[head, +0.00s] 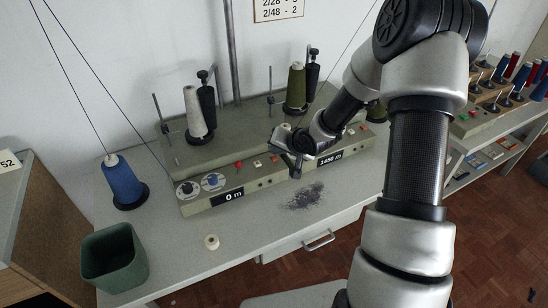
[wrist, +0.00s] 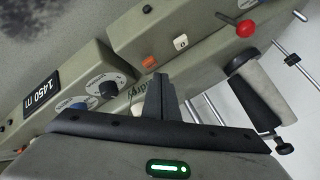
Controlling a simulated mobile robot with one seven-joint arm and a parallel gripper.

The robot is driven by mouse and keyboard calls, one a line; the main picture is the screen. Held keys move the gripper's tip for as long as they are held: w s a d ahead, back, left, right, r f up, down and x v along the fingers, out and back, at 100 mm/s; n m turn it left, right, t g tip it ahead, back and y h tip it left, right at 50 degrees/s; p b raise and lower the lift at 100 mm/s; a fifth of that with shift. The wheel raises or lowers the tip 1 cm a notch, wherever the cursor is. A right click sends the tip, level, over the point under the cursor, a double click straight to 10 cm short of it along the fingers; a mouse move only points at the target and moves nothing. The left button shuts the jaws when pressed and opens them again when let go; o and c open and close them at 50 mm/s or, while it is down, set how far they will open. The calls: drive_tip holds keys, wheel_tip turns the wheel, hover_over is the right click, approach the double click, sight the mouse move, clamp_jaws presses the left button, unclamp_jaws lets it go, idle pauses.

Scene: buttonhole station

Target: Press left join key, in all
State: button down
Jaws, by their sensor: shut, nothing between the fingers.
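The grey-green machine (head: 180,152) stands on the table in the head view, with a row of small keys and knobs on its front. Its left half has a display reading 0 m (head: 233,196), a red knob (head: 238,165), a pale key (head: 257,164) and an orange key (head: 274,158). My gripper (head: 297,172) is shut and empty, close to the front beside the 1450 m display (head: 330,158). In the wrist view the shut fingers (wrist: 161,97) show near an orange key (wrist: 149,62) and a white key (wrist: 181,42). I cannot tell if they touch the panel.
Yarn cones stand on and beside the machine, including a white one (head: 196,112), a green one (head: 296,85) and a blue one (head: 122,180). A green bin (head: 113,258) stands at the front left. Dark lint (head: 304,197) and a small pale spool (head: 211,242) lie on the table.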

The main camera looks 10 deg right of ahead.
drive_tip(key=shift+f, duration=0.45)
drive_tip(key=shift+f+b, duration=0.5)
drive_tip(key=shift+b, duration=0.05)
idle(0.5)
idle(0.3)
drive_tip(key=shift+r+p, duration=0.9)
drive_tip(key=shift+r, duration=0.05)
wheel_tip(320, 180, up, 5)
drive_tip(key=p, duration=0.4)
drive_tip(key=shift+p, duration=0.3)
